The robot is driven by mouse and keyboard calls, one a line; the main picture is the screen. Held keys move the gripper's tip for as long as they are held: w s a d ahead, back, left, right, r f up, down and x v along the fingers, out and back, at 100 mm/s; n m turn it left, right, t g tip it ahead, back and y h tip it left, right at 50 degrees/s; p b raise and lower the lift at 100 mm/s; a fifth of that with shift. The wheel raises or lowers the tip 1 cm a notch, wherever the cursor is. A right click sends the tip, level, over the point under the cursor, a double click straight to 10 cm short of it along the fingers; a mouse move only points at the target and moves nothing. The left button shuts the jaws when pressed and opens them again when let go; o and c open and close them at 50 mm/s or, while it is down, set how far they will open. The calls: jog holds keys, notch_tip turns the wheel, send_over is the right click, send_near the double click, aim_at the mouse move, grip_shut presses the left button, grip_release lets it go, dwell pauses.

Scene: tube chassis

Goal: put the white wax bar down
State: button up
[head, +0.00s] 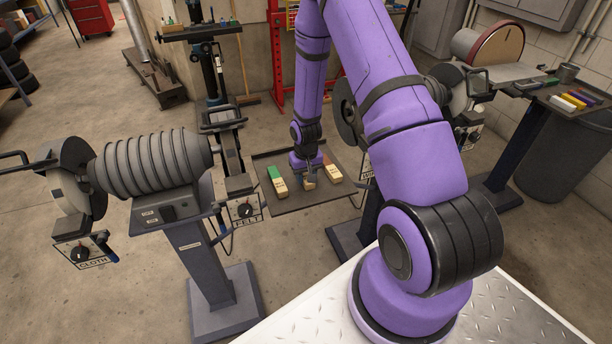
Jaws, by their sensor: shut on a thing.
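My gripper (308,176) is in the head view, pointing down over a dark flat tray (268,160) between the two grinding stands. It is shut on a small pale bar (309,184), which I take for the white wax bar. The fingers hide most of this bar, and I cannot tell whether it touches the tray. A bar with a reddish end (332,173) lies to the right.
A polishing stand labelled FELT (244,209) is close on the tray's left, and another stands on its right, partly behind my arm. A second tray with several coloured bars (572,100) is at the far right. The tray's front strip is bare.

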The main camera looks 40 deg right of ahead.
jog(key=shift+f, duration=0.1)
jog(key=o, duration=0.9)
